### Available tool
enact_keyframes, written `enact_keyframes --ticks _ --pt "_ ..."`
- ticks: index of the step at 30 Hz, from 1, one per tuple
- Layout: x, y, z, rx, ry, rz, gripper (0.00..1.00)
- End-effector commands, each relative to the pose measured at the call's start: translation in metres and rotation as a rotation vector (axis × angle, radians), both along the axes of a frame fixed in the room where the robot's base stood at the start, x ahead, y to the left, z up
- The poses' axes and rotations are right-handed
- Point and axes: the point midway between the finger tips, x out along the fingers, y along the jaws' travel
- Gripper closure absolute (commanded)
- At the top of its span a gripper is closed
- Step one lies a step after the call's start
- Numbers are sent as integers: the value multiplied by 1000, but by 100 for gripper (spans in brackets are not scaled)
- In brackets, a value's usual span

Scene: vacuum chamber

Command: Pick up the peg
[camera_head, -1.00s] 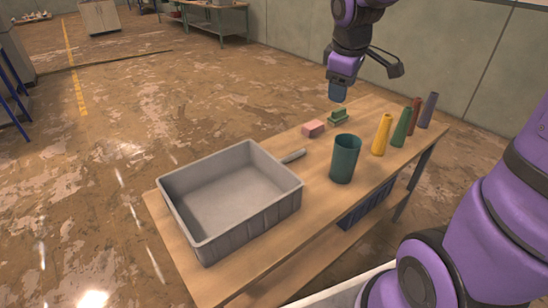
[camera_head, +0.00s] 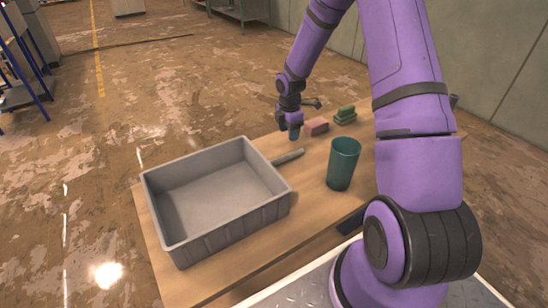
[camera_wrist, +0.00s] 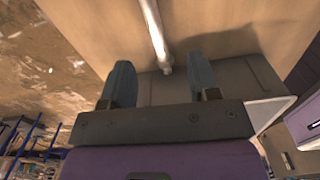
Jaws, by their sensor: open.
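The peg (camera_head: 288,157) is a thin grey rod lying on the wooden table, just right of the grey bin. In the wrist view the peg (camera_wrist: 154,28) runs from the top edge down to a rounded end between the lines of my two fingers. My gripper (camera_head: 291,132) is above the table at the peg's far side, pointing down. In the wrist view my gripper (camera_wrist: 161,68) has its two blue-grey fingers wide apart, with nothing held between them. I cannot tell the exact height above the peg.
The grey bin (camera_head: 214,225) fills the left of the table (camera_head: 254,268). A teal cup (camera_head: 342,165) stands right of the peg. A pink block (camera_head: 316,126) and green blocks (camera_head: 345,115) lie behind it. My arm hides much of the table's right end.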

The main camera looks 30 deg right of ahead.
Motion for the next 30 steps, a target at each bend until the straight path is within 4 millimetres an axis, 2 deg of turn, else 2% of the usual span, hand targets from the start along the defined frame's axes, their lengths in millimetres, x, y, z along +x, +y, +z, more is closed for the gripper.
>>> enact_keyframes --ticks 1,8,15,23,30 --pt "1 -2 -9 8 5 16 44" --pt "2 -3 -33 18 12 51 44" --pt "2 -3 -67 17 12 50 44" --pt "4 -1 -84 17 10 49 44" --pt "8 2 -117 17 12 48 44"
